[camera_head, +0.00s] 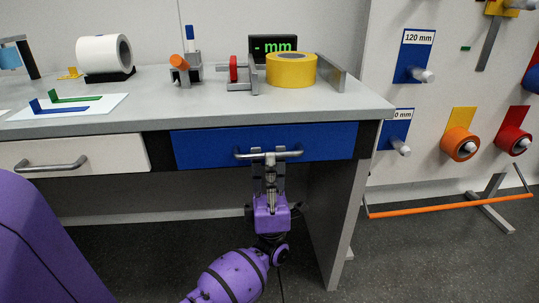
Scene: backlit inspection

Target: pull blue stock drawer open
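The blue drawer (210,146) is under the right half of the grey workbench. Its front looks about level with the bench frame, with no visible gap. A grey bar handle (294,154) runs sideways across its front. My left gripper (269,158) reaches up from below, its fingertips at the middle of this handle. They overlap the bar in the view; whether they are closed on it I cannot tell. My purple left wrist and arm hang below the drawer. My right gripper is not in view.
A white drawer (110,150) with its own handle is to the left. On the bench (210,108) stand a white roll (98,53), a yellow roll (291,76) and a gauge display (273,45). A bench side panel (335,215) stands right of my arm. Floor at right holds an orange bar (450,206).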

